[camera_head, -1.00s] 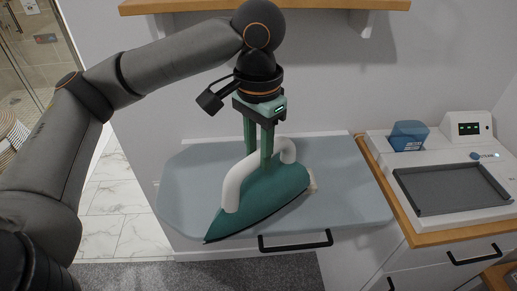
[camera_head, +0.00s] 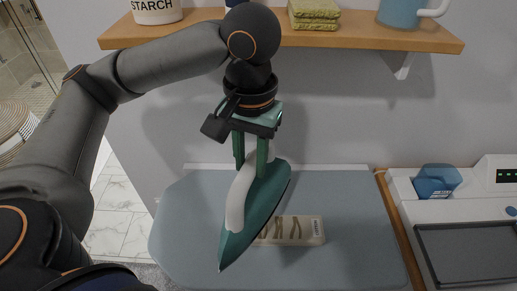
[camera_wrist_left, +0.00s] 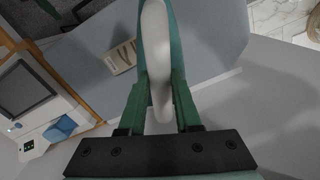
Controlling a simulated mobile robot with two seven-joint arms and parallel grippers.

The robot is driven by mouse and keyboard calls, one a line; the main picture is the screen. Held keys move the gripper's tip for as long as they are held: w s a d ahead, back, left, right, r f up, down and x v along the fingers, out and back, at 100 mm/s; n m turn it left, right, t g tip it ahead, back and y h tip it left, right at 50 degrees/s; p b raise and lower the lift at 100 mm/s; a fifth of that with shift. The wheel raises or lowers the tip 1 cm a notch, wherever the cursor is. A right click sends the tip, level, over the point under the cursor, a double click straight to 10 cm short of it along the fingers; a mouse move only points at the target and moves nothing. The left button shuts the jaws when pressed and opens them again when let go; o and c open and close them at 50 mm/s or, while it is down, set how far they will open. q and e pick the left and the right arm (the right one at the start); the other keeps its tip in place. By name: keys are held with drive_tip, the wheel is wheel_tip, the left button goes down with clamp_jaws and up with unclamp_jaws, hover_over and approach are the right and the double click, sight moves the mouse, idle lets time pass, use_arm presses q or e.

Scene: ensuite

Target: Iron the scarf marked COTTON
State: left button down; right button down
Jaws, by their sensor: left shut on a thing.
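A dark green iron (camera_head: 257,213) with a white arched handle (camera_head: 237,199) is over the grey-blue ironing board (camera_head: 350,215). Its tip points toward the board's front edge. My left gripper (camera_head: 251,160) is shut on the handle from above; the wrist view also shows the handle (camera_wrist_left: 157,45) between my green fingers (camera_wrist_left: 160,110). A flat cream rectangle (camera_head: 307,229) with dark marks and a small pale label lies on the board, partly hidden by the iron. I see no word COTTON and no clear scarf. I cannot tell whether the iron touches the board. My right gripper is out of view.
A wooden shelf (camera_head: 340,38) above the board holds a STARCH container (camera_head: 157,10), folded green cloths (camera_head: 314,14) and a blue jug (camera_head: 398,13). A white machine with a grey tray (camera_head: 470,252) and blue cup (camera_head: 437,181) stands at right. The board's right side is bare.

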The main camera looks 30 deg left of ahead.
sight(253, 188)
use_arm(q)
drive_tip(key=shift+w+f, duration=0.1)
drive_tip(key=shift+w, duration=0.1)
wheel_tip(253, 188, down, 4)
drive_tip(key=b, duration=0.3)
drive_tip(key=shift+f+b, duration=0.1)
drive_tip(key=shift+b, duration=0.25)
drive_tip(key=shift+f+b, duration=0.55)
drive_tip(key=shift+b, duration=0.2)
drive_tip(key=shift+f, duration=1)
